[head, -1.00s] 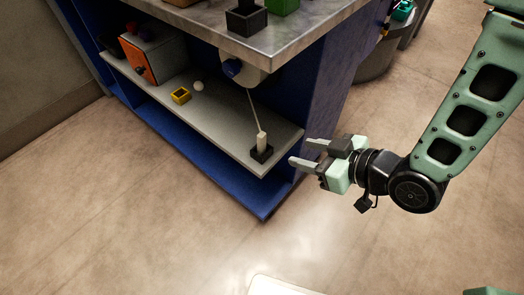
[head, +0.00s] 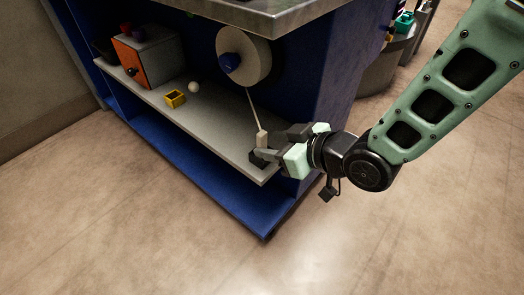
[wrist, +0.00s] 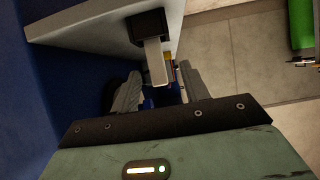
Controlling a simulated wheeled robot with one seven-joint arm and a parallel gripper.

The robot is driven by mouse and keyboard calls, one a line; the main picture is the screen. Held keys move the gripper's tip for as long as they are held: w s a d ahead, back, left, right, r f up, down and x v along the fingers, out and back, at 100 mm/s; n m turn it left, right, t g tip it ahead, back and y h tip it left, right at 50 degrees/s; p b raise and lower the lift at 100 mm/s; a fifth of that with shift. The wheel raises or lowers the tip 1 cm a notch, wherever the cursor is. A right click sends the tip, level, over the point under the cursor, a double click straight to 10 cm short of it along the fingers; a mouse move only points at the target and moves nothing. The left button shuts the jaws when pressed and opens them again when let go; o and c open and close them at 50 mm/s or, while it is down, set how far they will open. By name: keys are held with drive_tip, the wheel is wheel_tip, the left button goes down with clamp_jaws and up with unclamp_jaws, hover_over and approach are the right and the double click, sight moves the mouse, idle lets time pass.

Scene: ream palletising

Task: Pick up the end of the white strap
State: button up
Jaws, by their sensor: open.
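The white strap (head: 253,106) runs down from a white roll (head: 245,56) under the counter. Its end is a pale upright tab (head: 262,138) standing in a small black holder (head: 256,163) near the shelf's right end. In the wrist view, the tab (wrist: 156,62) shows between the two grey fingers, with the black holder (wrist: 150,25) beyond. My gripper (head: 270,144) is open at the tab, its fingers either side of it in the picture. It also shows in the wrist view (wrist: 158,72). I see no grip on the tab; exact depth is unclear.
The grey shelf (head: 215,132) carries a yellow open box (head: 175,99), a white ball (head: 194,87) and an orange-fronted box (head: 131,61) farther left. The counter edge (head: 270,22) overhangs above. A blue side panel (head: 320,95) stands close behind my gripper. The floor in front is clear.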

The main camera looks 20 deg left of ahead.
sight(265, 145)
drive_tip(key=shift+w+a+f, duration=0.25)
drive_tip(key=shift+a+f, duration=0.15)
drive_tip(key=shift+a, duration=0.15)
drive_tip(key=x, duration=0.1)
drive_tip(key=b+x, duration=0.1)
drive_tip(key=f+b+x, duration=0.1)
drive_tip(key=x, duration=0.1)
drive_tip(key=shift+w+d, duration=0.1)
drive_tip(key=shift+d, duration=0.1)
drive_tip(key=shift+w+a+f+b, duration=0.1)
drive_tip(key=shift+w+a+b, duration=0.1)
drive_tip(key=shift+a+b, duration=0.2)
clamp_jaws()
